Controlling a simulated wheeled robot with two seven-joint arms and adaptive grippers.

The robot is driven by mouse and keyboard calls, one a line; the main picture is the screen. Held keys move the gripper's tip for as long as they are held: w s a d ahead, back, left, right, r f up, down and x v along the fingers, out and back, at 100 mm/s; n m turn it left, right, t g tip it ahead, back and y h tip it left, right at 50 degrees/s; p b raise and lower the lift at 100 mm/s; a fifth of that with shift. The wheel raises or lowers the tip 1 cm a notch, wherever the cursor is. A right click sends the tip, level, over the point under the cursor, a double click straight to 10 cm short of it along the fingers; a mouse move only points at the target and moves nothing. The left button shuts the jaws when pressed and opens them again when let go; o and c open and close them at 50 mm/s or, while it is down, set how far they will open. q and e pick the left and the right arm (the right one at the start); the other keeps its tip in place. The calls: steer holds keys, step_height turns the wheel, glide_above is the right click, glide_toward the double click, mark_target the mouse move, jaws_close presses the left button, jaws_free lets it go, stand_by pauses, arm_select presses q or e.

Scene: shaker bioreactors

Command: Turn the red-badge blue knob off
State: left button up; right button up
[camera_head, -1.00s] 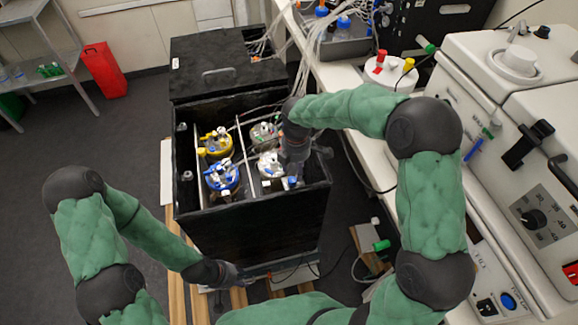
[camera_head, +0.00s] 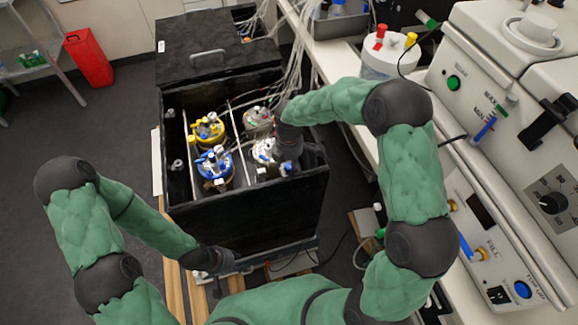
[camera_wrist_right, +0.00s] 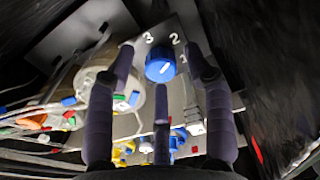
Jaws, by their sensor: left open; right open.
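A blue knob (camera_wrist_right: 160,67) with a white pointer line shows in the right wrist view, on a grey panel marked 3, 2 and 1. No red badge is clearly visible beside it. My right gripper (camera_wrist_right: 160,60) is open, its fingers spread on either side of the knob in that view. I cannot tell whether they touch it. In the head view my right gripper (camera_head: 286,150) reaches down into the right side of the black box (camera_head: 250,215), and the knob is hidden there. My left gripper (camera_head: 215,262) is open and low in front of the box, apart from it.
The box holds several vessels, including a yellow-topped one (camera_head: 208,130) and a blue-topped one (camera_head: 214,165). Its lid (camera_head: 205,60) lies behind, with tubes nearby. A white bench (camera_head: 350,130) with instruments runs along the right. A red bin (camera_head: 88,58) stands at the far left.

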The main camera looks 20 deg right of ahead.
steer(key=shift+f, duration=0.35)
steer(key=shift+c, duration=0.3)
jaws_close()
